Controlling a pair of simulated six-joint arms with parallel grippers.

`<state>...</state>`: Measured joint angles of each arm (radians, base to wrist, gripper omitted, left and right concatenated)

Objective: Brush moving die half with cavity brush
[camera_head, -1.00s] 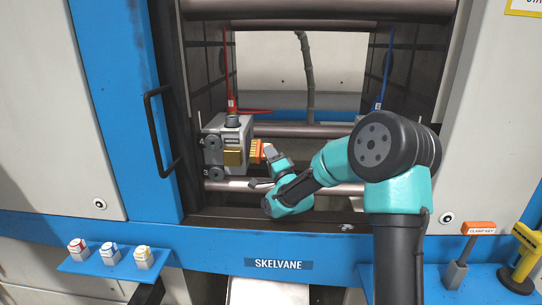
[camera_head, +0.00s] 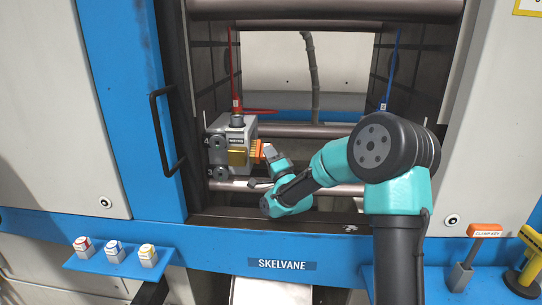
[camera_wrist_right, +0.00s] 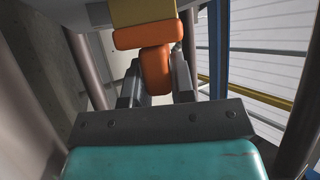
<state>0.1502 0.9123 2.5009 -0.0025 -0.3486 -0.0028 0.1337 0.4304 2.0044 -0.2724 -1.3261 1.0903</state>
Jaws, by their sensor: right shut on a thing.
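The cavity brush, with an orange handle and yellow-orange bristles (camera_head: 256,148), is at the block's right face. Bristles and face look touching or nearly so; I cannot tell which. My right gripper (camera_head: 269,153) is shut on the brush handle, right of the block. In the right wrist view, the orange handle (camera_wrist_right: 155,60) sits between the fingers, with the yellowish bristle part beyond it at the top. My left gripper is not in view.
Horizontal tie bars (camera_head: 300,131) cross the opening near the die half. A red hose (camera_head: 238,75) hangs above it and a blue one (camera_head: 385,80) at the right. A left shelf holds several small coloured-top items (camera_head: 114,252). The clamp key (camera_head: 484,231) stands at lower right.

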